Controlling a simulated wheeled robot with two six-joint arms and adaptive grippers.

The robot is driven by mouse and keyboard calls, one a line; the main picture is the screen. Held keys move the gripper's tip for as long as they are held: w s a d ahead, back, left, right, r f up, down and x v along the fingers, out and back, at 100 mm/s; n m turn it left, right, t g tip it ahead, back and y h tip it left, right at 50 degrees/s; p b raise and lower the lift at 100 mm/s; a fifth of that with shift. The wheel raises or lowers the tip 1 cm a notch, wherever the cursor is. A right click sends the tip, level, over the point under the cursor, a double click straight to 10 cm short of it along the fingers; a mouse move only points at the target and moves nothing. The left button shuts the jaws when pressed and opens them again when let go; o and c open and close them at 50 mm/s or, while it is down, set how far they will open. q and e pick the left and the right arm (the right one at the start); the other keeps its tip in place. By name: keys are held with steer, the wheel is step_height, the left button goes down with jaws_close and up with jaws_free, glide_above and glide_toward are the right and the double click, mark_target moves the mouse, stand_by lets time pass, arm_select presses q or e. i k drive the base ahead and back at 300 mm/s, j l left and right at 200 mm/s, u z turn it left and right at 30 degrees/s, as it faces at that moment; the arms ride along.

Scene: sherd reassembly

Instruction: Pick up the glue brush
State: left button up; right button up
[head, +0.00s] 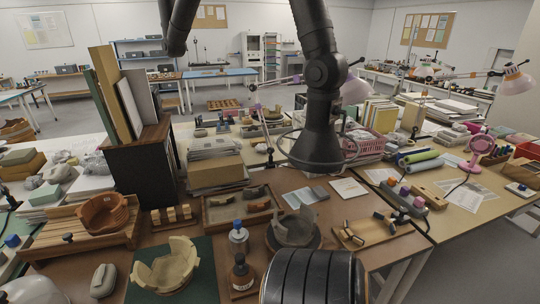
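I cannot clearly make out the glue brush. A small dark brown bottle (242,275) with a pale label stands at the front, just right of the green mat; whether a brush sits in it is not clear. A clear bottle with a blue cap (238,237) stands just behind it. A pale, partly rebuilt bowl (166,266) rests on the green mat (200,281). Thick dark arm links hang in from the top, and I see no gripper fingers on them. Neither gripper can be made out.
A grey-brown vessel (294,230) sits right of the bottles. A wooden board with small fittings (364,233) lies to the right. A terracotta bowl (103,213) and a dark cabinet (143,172) with tall boards stand left.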

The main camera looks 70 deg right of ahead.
mark_target(241, 268)
steer(key=z, duration=0.45)
steer(key=l+z, duration=0.1)
steer(key=z, duration=0.8)
steer(key=l+z, duration=0.1)
steer(key=z, duration=0.35)
steer(key=i+j, duration=0.05)
